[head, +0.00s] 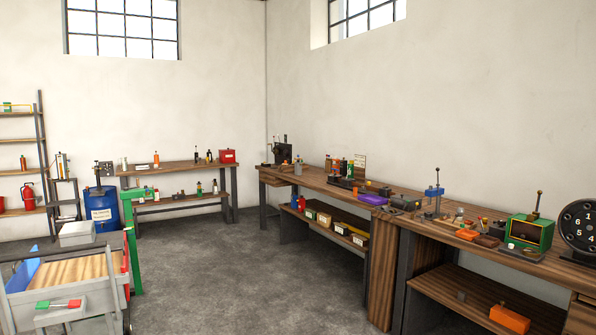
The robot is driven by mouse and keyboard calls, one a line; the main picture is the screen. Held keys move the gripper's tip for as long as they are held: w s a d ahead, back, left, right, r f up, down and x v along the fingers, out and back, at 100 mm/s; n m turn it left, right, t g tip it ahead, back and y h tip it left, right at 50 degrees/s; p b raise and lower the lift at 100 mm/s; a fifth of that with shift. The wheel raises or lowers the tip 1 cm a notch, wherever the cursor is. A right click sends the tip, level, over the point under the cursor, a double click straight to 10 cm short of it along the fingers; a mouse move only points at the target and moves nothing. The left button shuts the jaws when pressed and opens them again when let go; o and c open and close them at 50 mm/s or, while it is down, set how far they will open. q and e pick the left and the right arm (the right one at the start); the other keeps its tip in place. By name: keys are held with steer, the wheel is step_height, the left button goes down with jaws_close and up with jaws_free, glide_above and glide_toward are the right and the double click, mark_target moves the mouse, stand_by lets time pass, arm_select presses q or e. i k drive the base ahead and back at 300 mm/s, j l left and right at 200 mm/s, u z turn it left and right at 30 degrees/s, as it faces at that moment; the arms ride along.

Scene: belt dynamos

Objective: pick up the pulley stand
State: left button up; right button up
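I cannot make out for certain which item is the pulley stand. Several small machines and stands are on the long wooden workbench (405,212) along the right wall. Among them is a small blue upright stand (434,197) near the bench's middle. A green box-like machine (529,232) with an upright lever and a black numbered disc (579,226) stand at its near right end. A dark machine (282,150) stands at the far end. Neither of my grippers shows in the head view.
A grey cart-like unit (60,303) with a wooden top and a green post (130,240) fill the lower left. A second bench (180,168), a blue drum (103,209) and shelves line the back. The grey floor (235,275) between is clear.

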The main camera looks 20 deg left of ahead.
mark_target(297, 168)
steer(key=i+j+u, duration=0.25)
steer(key=i, duration=0.2)
steer(key=i+u, duration=0.3)
steer(key=i, duration=0.2)
steer(key=i+j, duration=0.15)
steer(key=i, duration=1.6)
steer(key=i+j, duration=0.15)
steer(key=i, duration=1.6)
steer(key=i+j, duration=0.1)
steer(key=i, duration=1.65)
steer(key=i+l, duration=0.2)
steer(key=i, duration=0.2)
steer(key=i+l+z, duration=0.15)
steer(key=i, duration=0.25)
steer(key=i+l, duration=0.25)
steer(key=i, duration=0.15)
steer(key=l+u, duration=0.1)
steer(key=l, duration=0.3)
